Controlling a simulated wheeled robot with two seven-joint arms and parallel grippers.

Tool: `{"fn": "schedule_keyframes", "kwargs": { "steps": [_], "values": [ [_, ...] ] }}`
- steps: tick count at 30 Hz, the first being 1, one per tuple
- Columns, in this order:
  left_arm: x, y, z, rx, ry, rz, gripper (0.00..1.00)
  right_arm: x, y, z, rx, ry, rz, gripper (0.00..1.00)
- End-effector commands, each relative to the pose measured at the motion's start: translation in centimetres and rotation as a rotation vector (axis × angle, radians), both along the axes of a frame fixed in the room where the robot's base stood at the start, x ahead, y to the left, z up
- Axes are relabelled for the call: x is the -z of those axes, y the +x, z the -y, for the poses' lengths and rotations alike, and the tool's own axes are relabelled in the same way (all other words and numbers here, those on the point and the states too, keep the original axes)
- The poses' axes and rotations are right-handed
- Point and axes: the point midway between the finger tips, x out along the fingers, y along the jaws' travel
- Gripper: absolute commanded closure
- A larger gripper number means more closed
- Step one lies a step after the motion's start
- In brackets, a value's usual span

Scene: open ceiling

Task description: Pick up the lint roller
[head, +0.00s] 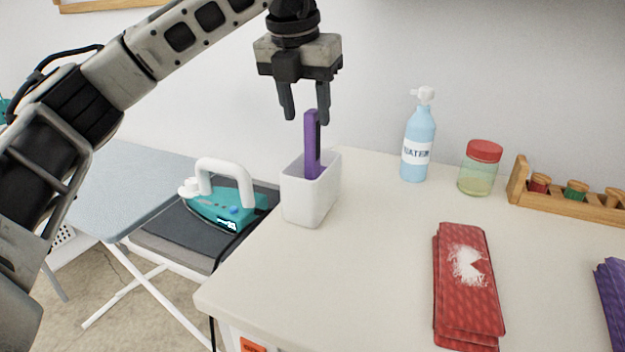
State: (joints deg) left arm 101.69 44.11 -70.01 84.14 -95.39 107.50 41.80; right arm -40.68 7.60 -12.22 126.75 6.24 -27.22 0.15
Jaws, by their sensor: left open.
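A purple-handled tool, likely the lint roller (312,150), stands upright in a white holder (311,198) at the left back of the table. Its lower part is hidden inside the holder. My left gripper (304,112) is open and points down, with its fingertips around the height of the purple handle's top. The handle's top shows between the two fingers in the picture, nearer the right one. I see no contact, and the depth between them is hard to judge. My right gripper is not in view.
A teal iron (225,208) sits left of the table.

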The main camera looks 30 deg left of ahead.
Motion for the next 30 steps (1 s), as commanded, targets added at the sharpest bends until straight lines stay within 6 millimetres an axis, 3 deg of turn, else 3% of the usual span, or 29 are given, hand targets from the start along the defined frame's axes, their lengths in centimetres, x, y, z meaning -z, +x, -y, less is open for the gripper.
{"fn": "schedule_keyframes", "kwargs": {
  "steps": [5,15,23,28,30],
  "values": [
    [1.0,0.4,0.0,0.000,0.000,-0.001,0.56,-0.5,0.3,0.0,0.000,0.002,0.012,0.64],
    [5.0,2.4,0.0,0.000,0.000,-0.002,0.56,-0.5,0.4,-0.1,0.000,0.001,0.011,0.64],
    [5.4,2.5,0.0,0.000,-0.001,0.000,0.56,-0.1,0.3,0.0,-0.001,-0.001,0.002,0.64],
    [5.3,2.5,0.0,0.000,-0.001,0.000,0.98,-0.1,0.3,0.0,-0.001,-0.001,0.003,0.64],
    [5.3,2.5,0.0,0.000,-0.001,0.000,1.00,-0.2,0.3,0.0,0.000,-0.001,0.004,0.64]
  ]
}}
